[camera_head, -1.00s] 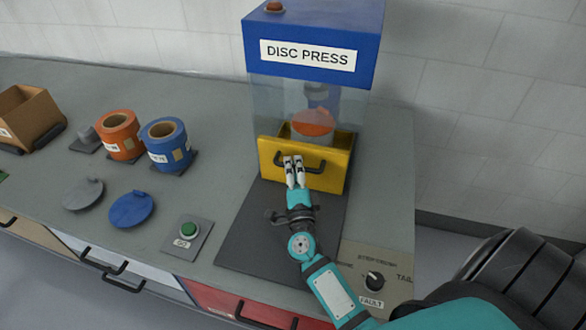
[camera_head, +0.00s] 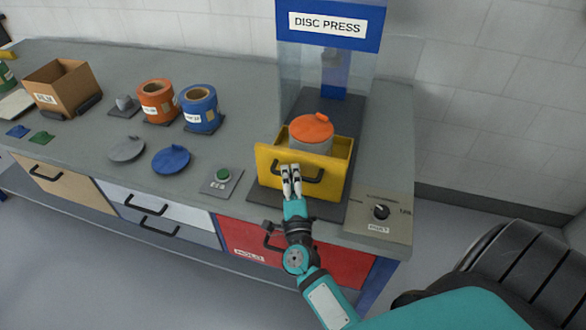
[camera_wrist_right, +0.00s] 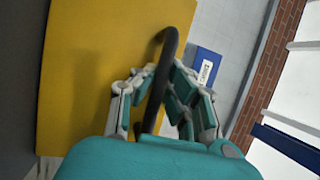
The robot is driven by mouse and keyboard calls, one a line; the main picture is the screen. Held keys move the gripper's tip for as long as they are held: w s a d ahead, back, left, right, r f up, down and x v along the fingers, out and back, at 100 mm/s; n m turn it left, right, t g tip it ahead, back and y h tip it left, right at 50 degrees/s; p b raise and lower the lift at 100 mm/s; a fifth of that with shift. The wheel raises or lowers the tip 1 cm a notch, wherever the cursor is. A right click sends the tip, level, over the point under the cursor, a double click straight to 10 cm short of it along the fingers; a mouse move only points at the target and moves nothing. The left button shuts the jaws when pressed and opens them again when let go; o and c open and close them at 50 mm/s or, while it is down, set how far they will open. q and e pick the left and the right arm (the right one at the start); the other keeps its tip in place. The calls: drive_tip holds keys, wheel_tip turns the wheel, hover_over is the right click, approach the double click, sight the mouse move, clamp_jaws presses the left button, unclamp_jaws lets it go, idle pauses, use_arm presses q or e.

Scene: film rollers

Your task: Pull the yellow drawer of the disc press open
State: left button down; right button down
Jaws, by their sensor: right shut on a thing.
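The disc press (camera_head: 328,27) stands at the right end of the counter, with a blue top and clear walls. Its yellow drawer (camera_head: 268,178) is pulled out in front of the press, near the counter's front edge. A grey round piece with an orange lid (camera_head: 311,127) sits in the drawer. My right gripper (camera_head: 291,170) is shut on the drawer's black handle (camera_head: 313,176). In the right wrist view the fingers (camera_wrist_right: 155,95) close around the handle (camera_wrist_right: 166,60) in front of the yellow panel (camera_wrist_right: 95,60). My left gripper is not in view.
Orange (camera_head: 157,101) and blue (camera_head: 199,107) rolls, grey and blue discs and a cardboard box (camera_head: 62,87) stand to the left. A red drawer (camera_head: 290,255) lies below.

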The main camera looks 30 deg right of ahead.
drive_tip(key=shift+s+a+f, duration=0.15)
drive_tip(key=shift+s+a, duration=0.25)
drive_tip(key=shift+s, duration=0.05)
drive_tip(key=c, duration=1.3)
unclamp_jaws()
drive_tip(key=shift+c, duration=0.2)
drive_tip(key=v, duration=1.2)
drive_tip(key=shift+w, duration=0.1)
